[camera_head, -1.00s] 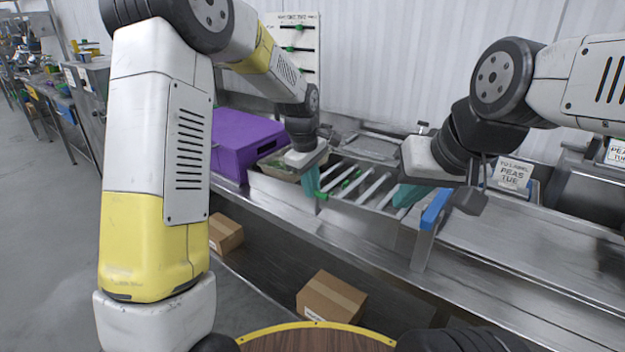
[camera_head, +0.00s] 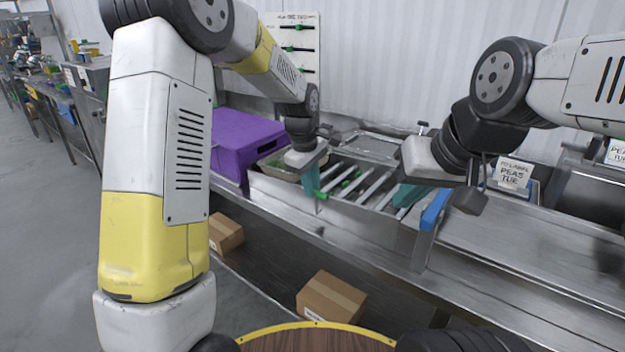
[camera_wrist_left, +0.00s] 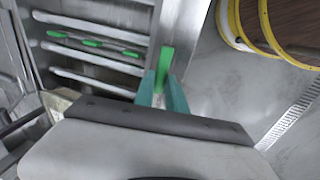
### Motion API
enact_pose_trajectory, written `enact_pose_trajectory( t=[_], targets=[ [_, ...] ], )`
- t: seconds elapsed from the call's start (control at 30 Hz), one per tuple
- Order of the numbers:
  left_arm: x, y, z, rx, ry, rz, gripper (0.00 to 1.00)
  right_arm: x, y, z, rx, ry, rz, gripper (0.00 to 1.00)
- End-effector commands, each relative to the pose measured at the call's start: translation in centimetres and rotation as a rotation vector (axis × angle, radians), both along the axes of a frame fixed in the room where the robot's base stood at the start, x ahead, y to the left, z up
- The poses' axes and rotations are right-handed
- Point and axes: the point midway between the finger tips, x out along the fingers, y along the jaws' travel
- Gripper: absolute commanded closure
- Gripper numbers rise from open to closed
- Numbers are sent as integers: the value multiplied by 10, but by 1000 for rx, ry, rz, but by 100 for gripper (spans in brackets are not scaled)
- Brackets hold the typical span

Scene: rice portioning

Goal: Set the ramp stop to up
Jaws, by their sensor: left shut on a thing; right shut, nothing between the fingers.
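The ramp stop shows as a green handle (camera_wrist_left: 165,62) in the left wrist view, at the edge of the metal roller ramp (camera_head: 357,186). My left gripper (camera_head: 313,190) is at the ramp's near left corner, its teal fingers pointing down. In the left wrist view the fingers (camera_wrist_left: 162,92) are shut on the green handle, which sticks out past their tips. The fingers hide the handle's lower part. My right gripper (camera_head: 407,196) is shut and empty over the ramp's right end, near a blue block (camera_head: 435,209).
A purple box (camera_head: 240,140) and a tray with green contents (camera_head: 272,167) stand left of the ramp. A metal tray (camera_head: 370,148) lies behind it. A sign (camera_head: 513,173) stands at right. Cardboard boxes (camera_head: 331,297) sit below.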

Motion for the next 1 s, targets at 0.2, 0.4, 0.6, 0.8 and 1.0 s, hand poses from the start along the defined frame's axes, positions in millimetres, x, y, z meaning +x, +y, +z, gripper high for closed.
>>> enact_pose_trajectory(
  t=[0.2, 0.4, 0.6, 0.8, 1.0],
  targets=[
    [1, -1, 21, -2, -5, -2, 100, 0, 0, 0, 0, 0, 0, 100],
    [1, -1, 28, -2, -3, 0, 100, 0, 0, 0, 0, 0, 0, 100],
    [1, -1, 29, -4, -5, 0, 66, 0, 0, 0, 0, 0, 0, 100],
    [1, 0, 27, -2, -2, 0, 62, 0, 0, 0, 0, 0, 0, 100],
    [0, 0, 31, -1, -2, 1, 62, 0, 0, 0, 0, 0, 0, 100]
  ],
)
